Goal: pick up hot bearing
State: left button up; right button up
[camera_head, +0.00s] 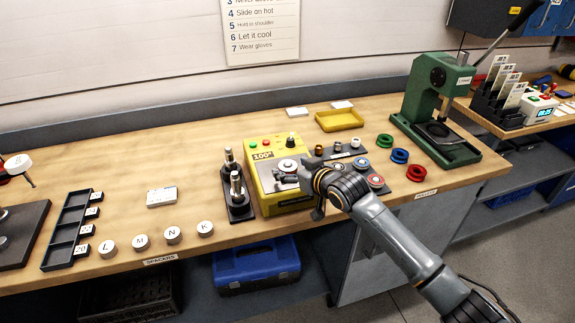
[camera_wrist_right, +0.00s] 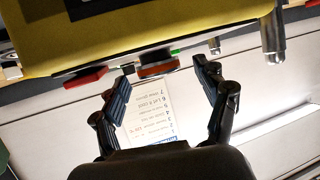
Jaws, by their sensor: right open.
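The yellow heater (camera_head: 286,202) stands on the bench and its display reads about 100°. A silvery ring-shaped part (camera_head: 288,165), which looks like the bearing, sits on its top. My right gripper (camera_head: 300,180) is over the heater's right side, close to this part; the wrist hides some of the area. In the right wrist view the gripper's two fingers (camera_wrist_right: 165,88) are spread open. A round orange-brown part (camera_wrist_right: 158,69) shows edge-on between them, under the yellow body (camera_wrist_right: 150,35); I cannot tell whether it is the bearing. My left gripper is not in view.
A dark stand with metal posts (camera_head: 237,192) is close left of the heater. To the right are coloured rings (camera_head: 399,156) and a green press (camera_head: 437,105). A yellow tray (camera_head: 339,121) lies behind. Lettered spacers (camera_head: 172,235) line the front edge.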

jog(key=c, duration=1.3)
